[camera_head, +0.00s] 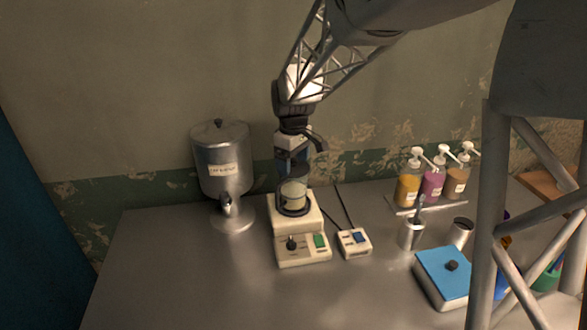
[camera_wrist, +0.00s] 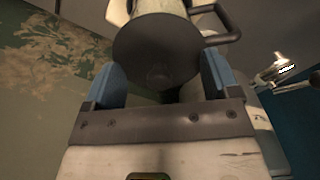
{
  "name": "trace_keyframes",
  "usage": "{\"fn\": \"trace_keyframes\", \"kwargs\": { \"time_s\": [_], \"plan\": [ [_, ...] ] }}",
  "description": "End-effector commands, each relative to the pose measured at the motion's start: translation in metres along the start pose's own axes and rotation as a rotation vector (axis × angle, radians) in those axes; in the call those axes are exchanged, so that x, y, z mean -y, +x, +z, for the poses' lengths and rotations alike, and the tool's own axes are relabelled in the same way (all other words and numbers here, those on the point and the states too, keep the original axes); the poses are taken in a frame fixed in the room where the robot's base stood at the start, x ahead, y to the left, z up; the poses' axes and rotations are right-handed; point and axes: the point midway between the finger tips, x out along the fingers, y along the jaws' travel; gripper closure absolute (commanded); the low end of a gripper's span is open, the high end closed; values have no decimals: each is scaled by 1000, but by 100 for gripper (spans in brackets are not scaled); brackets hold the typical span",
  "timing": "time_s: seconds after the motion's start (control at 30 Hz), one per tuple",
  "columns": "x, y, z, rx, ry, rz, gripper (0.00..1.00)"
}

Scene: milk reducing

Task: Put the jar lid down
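My gripper (camera_head: 291,168) points down above the hotplate. In the wrist view its two blue fingers (camera_wrist: 162,75) flank a dark round disc, which looks like the jar lid (camera_wrist: 155,48), and they seem closed on its edges. A glass jar (camera_head: 293,193) with pale contents stands on the hotplate (camera_head: 302,248), directly under the fingers. A pale cylinder, probably the jar, shows beyond the lid in the wrist view. I cannot tell whether the lid touches the jar's rim.
A metal dispenser (camera_head: 222,170) stands left of the hotplate. A small switch box (camera_head: 354,243) is at its right. Farther right are metal cups (camera_head: 411,234), a blue-topped box (camera_head: 445,275) and pump bottles (camera_head: 432,180). The table's left front (camera_head: 170,285) is clear.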

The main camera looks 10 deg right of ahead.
Motion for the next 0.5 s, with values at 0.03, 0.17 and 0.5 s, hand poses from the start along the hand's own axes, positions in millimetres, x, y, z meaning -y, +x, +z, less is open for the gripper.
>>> {"fn": "trace_keyframes", "kwargs": {
  "time_s": [0.03,0.17,0.5],
  "plan": [
    [0,2,0,2,0,-2,37],
    [0,3,1,3,0,-3,45],
    [1,4,1,5,0,-4,49]
  ]
}}
